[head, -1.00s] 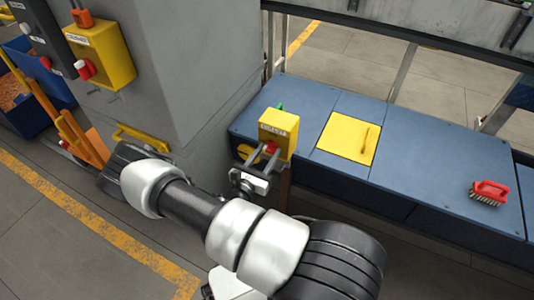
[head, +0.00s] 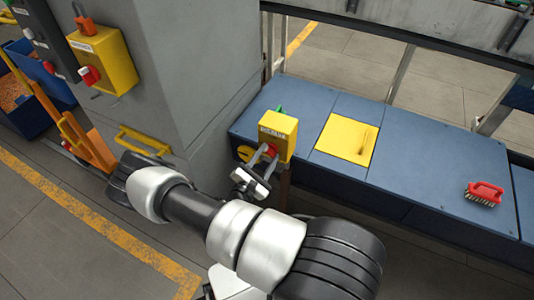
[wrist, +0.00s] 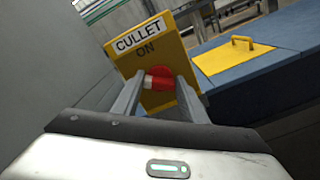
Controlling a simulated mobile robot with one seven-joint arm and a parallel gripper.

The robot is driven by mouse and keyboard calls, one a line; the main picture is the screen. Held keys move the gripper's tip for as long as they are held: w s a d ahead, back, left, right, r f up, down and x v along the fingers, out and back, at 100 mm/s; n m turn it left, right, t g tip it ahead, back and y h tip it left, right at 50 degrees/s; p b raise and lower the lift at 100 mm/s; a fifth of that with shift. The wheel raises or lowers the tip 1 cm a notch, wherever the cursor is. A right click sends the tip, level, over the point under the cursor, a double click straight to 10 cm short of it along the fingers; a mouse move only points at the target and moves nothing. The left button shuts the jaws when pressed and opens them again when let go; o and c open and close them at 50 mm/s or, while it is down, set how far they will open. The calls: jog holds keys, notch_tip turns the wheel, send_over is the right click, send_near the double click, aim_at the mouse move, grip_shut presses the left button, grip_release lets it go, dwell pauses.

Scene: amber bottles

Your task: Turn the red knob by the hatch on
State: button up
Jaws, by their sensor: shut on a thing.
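The red knob (wrist: 161,79) sits on the front of a yellow box (wrist: 155,47) labelled "CULLET" with "ON" below it. In the head view the yellow box (head: 280,128) stands at the left end of the blue bench, left of the yellow hatch (head: 346,138). The hatch also shows in the wrist view (wrist: 233,60), closed, with a handle on top. My gripper (head: 262,160) is shut on the red knob, one finger on each side, and looks tilted. A pale mark shows on the knob's left side in the wrist view.
Another yellow box (head: 104,62) with a red knob (head: 90,75) is on the grey pillar (head: 175,50) at left. A red brush (head: 484,192) lies on the blue bench (head: 430,160) at right. A yellow rail (head: 143,138) is on the pillar near my arm.

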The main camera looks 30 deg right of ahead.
jog(key=m+p, duration=0.2)
jog(key=m, duration=0.3)
jog(key=shift+m, duration=0.3)
jog(key=m+p, duration=0.1)
jog(key=m, duration=0.1)
jog(key=m+p, duration=0.1)
jog(key=m, duration=0.2)
jog(key=shift+s+f+p, duration=0.1)
jog(key=shift+f+p, duration=0.1)
jog(key=shift+p, duration=0.15)
jog(key=shift+m, duration=0.4)
jog(key=o, duration=1)
jog(key=shift+o, duration=0.2)
jog(key=v, duration=1.7)
jog(key=shift+p, duration=0.35)
jog(key=shift+s+a, duration=0.1)
jog(key=shift+a, duration=0.05)
